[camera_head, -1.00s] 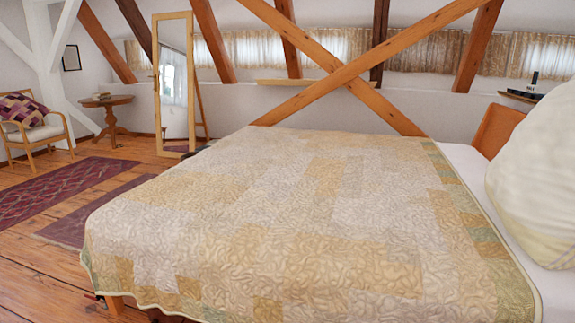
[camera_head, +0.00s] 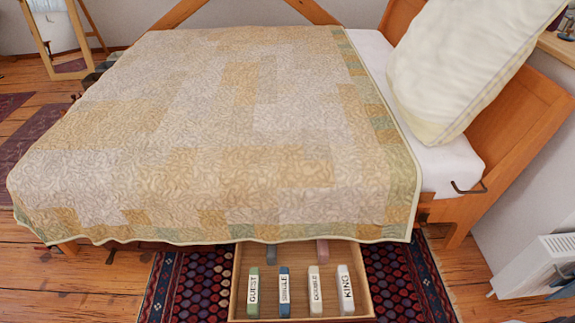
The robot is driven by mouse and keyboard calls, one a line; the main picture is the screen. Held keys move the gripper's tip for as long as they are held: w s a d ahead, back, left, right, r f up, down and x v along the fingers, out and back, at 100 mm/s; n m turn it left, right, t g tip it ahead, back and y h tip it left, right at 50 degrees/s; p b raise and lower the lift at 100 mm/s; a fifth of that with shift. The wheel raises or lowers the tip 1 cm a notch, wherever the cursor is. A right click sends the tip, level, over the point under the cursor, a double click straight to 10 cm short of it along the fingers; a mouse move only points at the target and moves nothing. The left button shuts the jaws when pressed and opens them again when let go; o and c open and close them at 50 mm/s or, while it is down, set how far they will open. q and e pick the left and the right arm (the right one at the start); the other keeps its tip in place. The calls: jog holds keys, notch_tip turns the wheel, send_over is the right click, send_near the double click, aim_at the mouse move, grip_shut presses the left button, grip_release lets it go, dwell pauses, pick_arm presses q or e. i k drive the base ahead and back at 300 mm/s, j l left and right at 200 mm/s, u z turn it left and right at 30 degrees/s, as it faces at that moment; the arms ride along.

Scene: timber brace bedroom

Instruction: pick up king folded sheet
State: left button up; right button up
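The king folded sheet (camera_head: 346,290) is a white bundle with a label reading KING. It stands at the right end of the front row in an open wooden drawer (camera_head: 373,280) under the bed. To its left are a cream bundle labelled DOUBLE (camera_head: 316,291), a blue one labelled SINGLE (camera_head: 284,292) and a green one labelled GUEST (camera_head: 253,293). Neither of my grippers shows in the head view.
The bed with its patchwork quilt (camera_head: 220,130) overhangs the drawer's back. A patterned rug (camera_head: 400,285) lies around the drawer. A large pillow (camera_head: 450,70) leans at the headboard (camera_head: 530,110). A white radiator (camera_head: 530,265) stands at the right wall.

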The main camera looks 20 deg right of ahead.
aim_at(346, 298)
jog(key=k+j+z, duration=0.65)
jog(key=k+z, duration=0.35)
jog(key=i, duration=0.1)
